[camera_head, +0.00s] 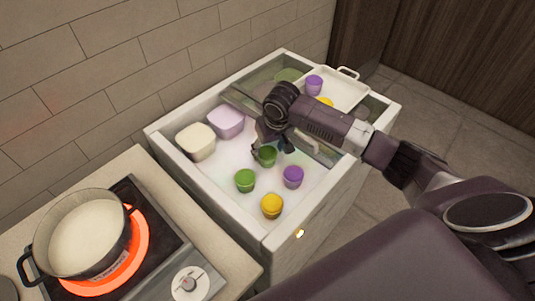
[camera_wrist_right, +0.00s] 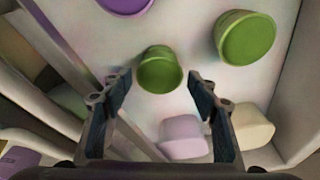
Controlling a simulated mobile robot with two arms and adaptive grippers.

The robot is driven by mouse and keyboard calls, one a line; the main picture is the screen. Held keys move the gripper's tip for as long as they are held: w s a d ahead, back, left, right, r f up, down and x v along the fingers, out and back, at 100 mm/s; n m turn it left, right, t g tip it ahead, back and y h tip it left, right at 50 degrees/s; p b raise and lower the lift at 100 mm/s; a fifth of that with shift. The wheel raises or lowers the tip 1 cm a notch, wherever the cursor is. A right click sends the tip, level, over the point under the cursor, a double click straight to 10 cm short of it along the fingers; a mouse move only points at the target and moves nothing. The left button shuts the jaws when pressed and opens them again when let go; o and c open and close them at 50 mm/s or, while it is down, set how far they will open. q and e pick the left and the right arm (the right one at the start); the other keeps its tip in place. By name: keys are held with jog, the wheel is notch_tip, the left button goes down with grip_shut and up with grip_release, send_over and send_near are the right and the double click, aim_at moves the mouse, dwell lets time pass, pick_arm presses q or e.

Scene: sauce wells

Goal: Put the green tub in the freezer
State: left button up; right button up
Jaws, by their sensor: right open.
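The chest freezer (camera_head: 160,139) stands open in the middle of the head view. Inside it, one green tub (camera_head: 266,157) is right below my right gripper (camera_head: 271,147). A second green tub (camera_head: 245,180) stands a little nearer the front left. In the right wrist view, my right gripper (camera_wrist_right: 160,90) is open, with a green tub (camera_wrist_right: 160,70) showing between and beyond its fingertips. The fingers appear apart from it. The other green tub (camera_wrist_right: 246,40) is at upper right there. My left gripper is not in view.
A purple tub (camera_head: 293,177), a yellow tub (camera_head: 271,206), a cream box (camera_head: 196,142) and a lilac box (camera_head: 225,122) are also in the freezer. A white tray (camera_head: 345,92) with small tubs is at its right. A pot (camera_head: 82,235) sits on a glowing burner at left.

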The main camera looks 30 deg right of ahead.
aim_at(271, 160)
jog(key=v, duration=0.7)
jog(key=shift+r, duration=0.3)
